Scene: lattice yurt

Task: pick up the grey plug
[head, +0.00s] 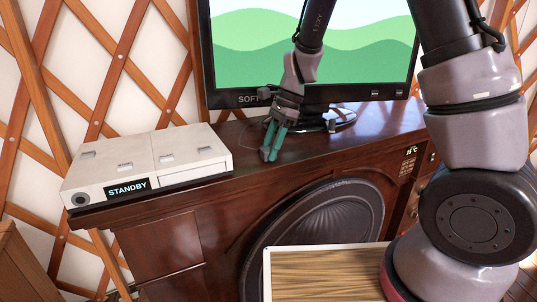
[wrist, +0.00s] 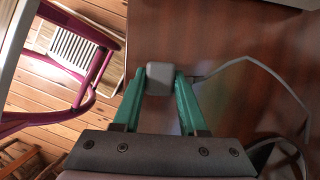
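The grey plug (wrist: 160,77) is a small rounded block between the tips of my gripper's teal fingers in the wrist view. The fingers (wrist: 160,82) meet its left and right sides with no clear gap. A thin grey cable (wrist: 240,62) runs off to the right there. In the head view my gripper (head: 269,157) points down over the front part of the dark wooden cabinet top (head: 350,138), below the screen. The plug is hidden by the fingers in that view. I cannot tell whether it is clear of the wood.
A screen (head: 250,60) stands behind my gripper, with dark cables near its base. A white box marked STANDBY (head: 140,163) sits at the left of the top. A wood-grained panel (head: 320,275) is in front. A magenta-framed chair (wrist: 85,95) shows below the edge.

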